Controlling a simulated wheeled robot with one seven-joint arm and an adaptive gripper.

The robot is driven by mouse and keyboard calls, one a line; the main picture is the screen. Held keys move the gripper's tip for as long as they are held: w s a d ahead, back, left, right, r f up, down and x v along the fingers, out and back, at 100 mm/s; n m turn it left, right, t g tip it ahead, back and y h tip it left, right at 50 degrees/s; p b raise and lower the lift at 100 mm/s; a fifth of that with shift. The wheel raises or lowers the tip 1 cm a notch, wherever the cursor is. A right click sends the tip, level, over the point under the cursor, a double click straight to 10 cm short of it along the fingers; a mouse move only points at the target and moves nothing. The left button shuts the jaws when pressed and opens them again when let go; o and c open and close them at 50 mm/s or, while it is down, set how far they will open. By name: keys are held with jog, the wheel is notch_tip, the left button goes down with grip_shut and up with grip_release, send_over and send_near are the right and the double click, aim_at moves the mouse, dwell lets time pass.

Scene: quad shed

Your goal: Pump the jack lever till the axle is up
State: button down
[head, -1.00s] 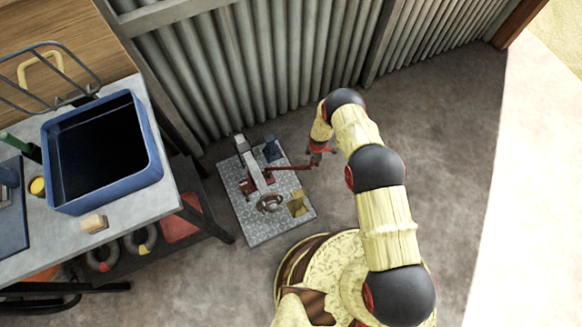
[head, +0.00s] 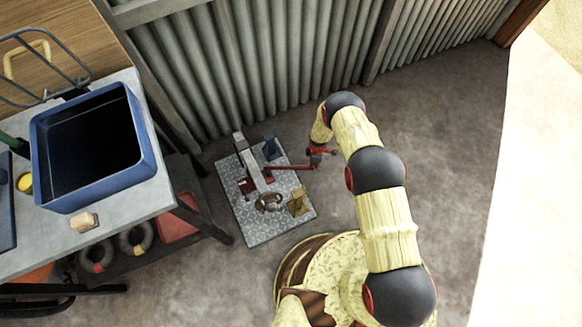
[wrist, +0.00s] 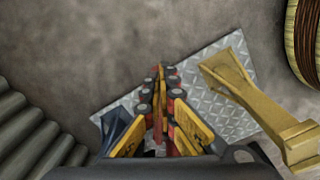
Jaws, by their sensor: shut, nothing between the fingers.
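The jack stands on a grey chequered plate (head: 250,226) on the floor. Its thin red lever (head: 290,168) sticks out to the right, nearly level in the picture. A grey beam (head: 254,168) with a dark round hub (head: 269,201) lies over the jack; I take it for the axle, and cannot tell its height. My gripper (head: 318,152) is at the lever's outer end. In the wrist view my gripper (wrist: 160,76) is shut and empty, above the plate. Red shows between and below its fingers, but I cannot tell lever from finger parts or whether they touch.
A yellow bracket (wrist: 240,90) and a blue bracket (wrist: 120,128) stand on the plate. A workbench with a blue bin (head: 150,165) is on the left. A corrugated wall (head: 270,60) runs behind. The floor right of my arm is clear.

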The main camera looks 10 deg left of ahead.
jog(key=shift+f+b, duration=0.4)
jog(key=shift+f, duration=2.15)
jog(key=shift+r+p, duration=2.5)
jog(key=shift+r, duration=2.1)
notch_tip(320, 180, up, 5)
jog(key=p, duration=0.2)
jog(key=shift+p, duration=0.3)
